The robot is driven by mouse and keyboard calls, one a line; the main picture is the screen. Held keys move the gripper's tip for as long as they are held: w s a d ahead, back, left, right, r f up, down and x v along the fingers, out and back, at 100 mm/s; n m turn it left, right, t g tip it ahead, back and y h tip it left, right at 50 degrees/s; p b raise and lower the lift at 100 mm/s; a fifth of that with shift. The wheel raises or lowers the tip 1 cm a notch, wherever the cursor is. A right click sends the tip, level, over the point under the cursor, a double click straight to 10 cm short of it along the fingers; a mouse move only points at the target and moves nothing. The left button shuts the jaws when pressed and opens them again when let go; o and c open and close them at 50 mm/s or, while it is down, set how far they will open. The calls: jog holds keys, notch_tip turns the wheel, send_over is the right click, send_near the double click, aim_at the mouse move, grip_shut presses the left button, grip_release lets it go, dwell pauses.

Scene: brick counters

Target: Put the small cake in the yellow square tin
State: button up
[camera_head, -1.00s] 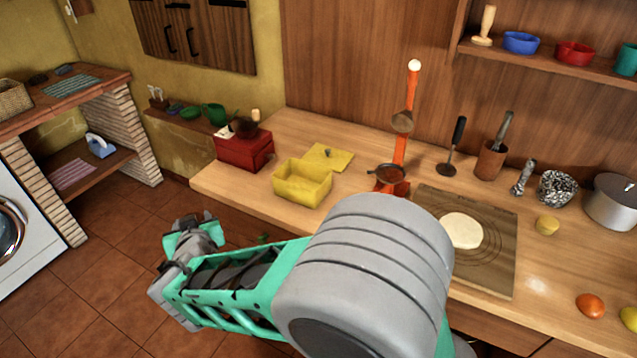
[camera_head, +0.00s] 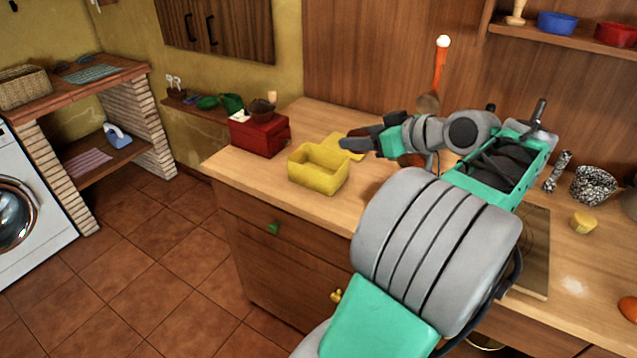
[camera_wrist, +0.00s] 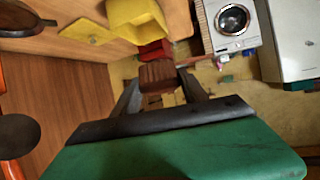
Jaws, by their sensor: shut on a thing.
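The yellow square tin (camera_head: 319,168) stands uncovered on the counter's left part, with its yellow lid (camera_head: 344,146) behind it. My gripper (camera_head: 350,143) is to the right of the tin's back corner, above the counter. In the wrist view my gripper (camera_wrist: 160,78) has its two dark fingers shut on a small brown ribbed thing, which looks like the small cake (camera_wrist: 158,77). In the head view the fingers hide it. The tin also shows at the top of the wrist view (camera_wrist: 138,20); the held thing is apart from it.
A red box (camera_head: 259,132) stands left of the tin. An orange stand (camera_head: 440,65) rises behind my arm. A small yellow fluted thing (camera_head: 583,222) and a speckled pot (camera_head: 594,185) are at the right. My arm hides the counter's middle and most of the board.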

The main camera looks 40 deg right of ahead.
jog(key=w+d+f, duration=0.1)
jog(key=w+f, duration=0.3)
jog(key=w+f+p, duration=0.1)
jog(key=w+f, duration=0.3)
jog(key=w+d+f+p, duration=0.1)
jog(key=w+f, duration=0.3)
jog(key=w, duration=0.1)
jog(key=shift+d+f, duration=0.35)
jog(key=shift+f+b, duration=0.5)
jog(key=shift+b, duration=0.15)
jog(key=shift+f, duration=0.15)
jog(key=o, duration=1.1)
